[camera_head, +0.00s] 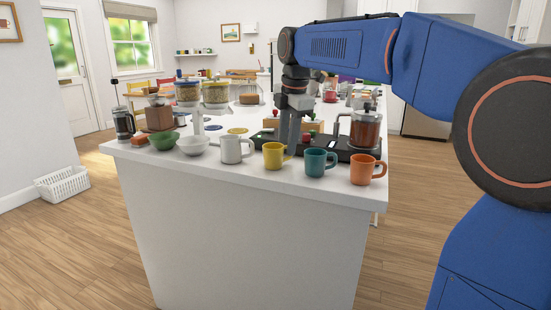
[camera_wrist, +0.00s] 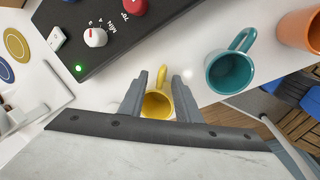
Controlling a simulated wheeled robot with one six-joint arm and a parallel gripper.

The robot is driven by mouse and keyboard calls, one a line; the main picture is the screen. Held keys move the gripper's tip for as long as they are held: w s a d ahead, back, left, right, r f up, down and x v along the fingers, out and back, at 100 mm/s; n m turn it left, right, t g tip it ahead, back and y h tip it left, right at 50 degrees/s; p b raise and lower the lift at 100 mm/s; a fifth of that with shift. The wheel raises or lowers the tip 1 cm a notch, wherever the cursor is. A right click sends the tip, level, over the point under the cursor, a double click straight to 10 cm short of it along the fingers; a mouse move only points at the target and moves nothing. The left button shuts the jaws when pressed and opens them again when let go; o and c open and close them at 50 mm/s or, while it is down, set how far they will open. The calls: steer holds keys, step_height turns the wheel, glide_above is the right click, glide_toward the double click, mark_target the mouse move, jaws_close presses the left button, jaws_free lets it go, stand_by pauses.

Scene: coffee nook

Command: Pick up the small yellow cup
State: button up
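The small yellow cup (camera_head: 274,156) stands upright near the counter's front edge, between a white mug (camera_head: 234,150) and a teal mug (camera_head: 318,163). In the wrist view the yellow cup (camera_wrist: 157,104) shows between my two fingers, with its handle pointing up in the picture. My gripper (camera_wrist: 160,90) is open, one finger on each side of the cup. I cannot tell whether either finger touches it. In the head view my gripper (camera_head: 290,138) points down just behind and right of the cup, its fingertips partly hidden.
An orange mug (camera_head: 362,169) stands right of the teal mug. A black device (camera_wrist: 100,35) with knobs lies behind the cups, and a French press (camera_head: 365,128) stands at the right. A white bowl (camera_head: 193,145) and green bowl (camera_head: 164,140) sit left.

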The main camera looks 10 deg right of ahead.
steer(key=shift+w+f, duration=0.2)
steer(key=shift+f, duration=0.85)
jaws_close()
steer(key=shift+r, duration=0.15)
